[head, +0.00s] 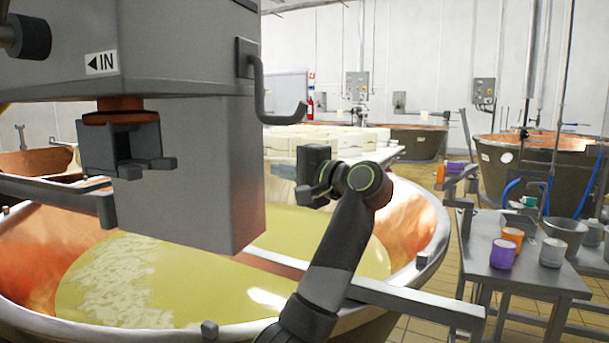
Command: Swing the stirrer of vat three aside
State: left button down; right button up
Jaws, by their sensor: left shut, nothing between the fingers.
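The stirrer's big grey housing (190,180), with an "IN" arrow label, hangs over the near copper vat (412,225) at the left. A bent dark grey handle (263,95) sticks out from its right side. Pale yellow liquid (200,285) with whitish curd fills the vat. My left gripper (308,190) is over the vat, right of the housing and below the handle's hooked end. It looks shut and empty, and apart from the handle in the picture. No vat number is readable. My right gripper is out of view.
A grey metal table (510,265) at the right bears a purple cup (502,254), an orange cup (512,238) and other pots. Grey bars cross the vat's rim. Tiled floor shows between.

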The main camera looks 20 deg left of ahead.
pick_arm(q)
jog(key=s, duration=0.3)
jog(key=shift+s+d, duration=0.4)
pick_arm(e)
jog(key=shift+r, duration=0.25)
pick_arm(q)
jog(key=shift+f, duration=0.1)
